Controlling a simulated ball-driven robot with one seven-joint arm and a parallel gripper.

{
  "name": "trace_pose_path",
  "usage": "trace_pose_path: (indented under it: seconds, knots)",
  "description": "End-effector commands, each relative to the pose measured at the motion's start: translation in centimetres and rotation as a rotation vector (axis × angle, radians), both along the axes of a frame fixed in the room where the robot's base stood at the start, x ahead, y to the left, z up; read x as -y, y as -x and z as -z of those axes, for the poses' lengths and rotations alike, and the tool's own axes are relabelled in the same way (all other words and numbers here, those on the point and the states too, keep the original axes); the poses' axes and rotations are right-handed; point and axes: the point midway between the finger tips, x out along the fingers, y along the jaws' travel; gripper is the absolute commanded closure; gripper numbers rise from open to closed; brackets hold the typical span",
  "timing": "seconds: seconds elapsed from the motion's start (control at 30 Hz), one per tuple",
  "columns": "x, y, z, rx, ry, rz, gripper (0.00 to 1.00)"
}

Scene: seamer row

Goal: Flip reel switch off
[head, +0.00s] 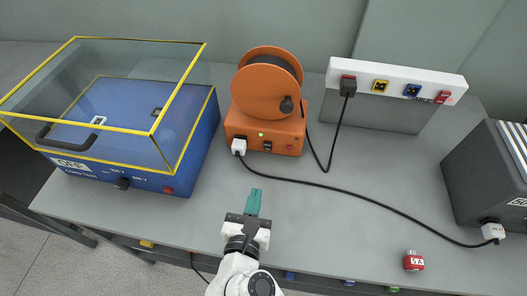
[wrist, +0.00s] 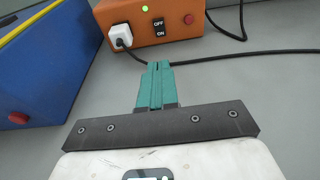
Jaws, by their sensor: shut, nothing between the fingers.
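The orange reel unit (head: 265,130) stands at the back middle of the bench, with a dark cable reel on top. Its black rocker switch (head: 267,146) is on the front face, and in the wrist view the switch (wrist: 159,27) shows OFF above ON. Which side is pressed in is too small to tell. A small green light (wrist: 145,9) glows above left of it. My gripper (head: 253,193) has teal fingers, shut and empty, in front of the unit and apart from it. In the wrist view the gripper (wrist: 159,65) points towards the unit, below the switch.
A white plug (head: 239,146) with a black cable sits left of the switch. The cable crosses the bench to a dark box (head: 480,175). A blue tester (head: 130,175) with a clear yellow-edged lid stands left. A white socket strip (head: 395,83) is behind. A red fuse plug (head: 413,261) lies front right.

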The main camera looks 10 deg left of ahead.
Motion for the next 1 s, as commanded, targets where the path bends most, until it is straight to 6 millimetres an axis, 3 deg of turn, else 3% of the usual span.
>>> trace_pose_path:
  seconds: [0.27, 0.7, 1.0]
  knots:
    - [0.1, -1.3, 0.2, 0.002, 0.002, 0.001, 1.0]
    - [0.4, -9.5, 1.7, 0.002, 0.001, 0.003, 1.0]
    - [0.5, -13.2, 1.4, 0.003, 0.001, 0.0, 1.0]
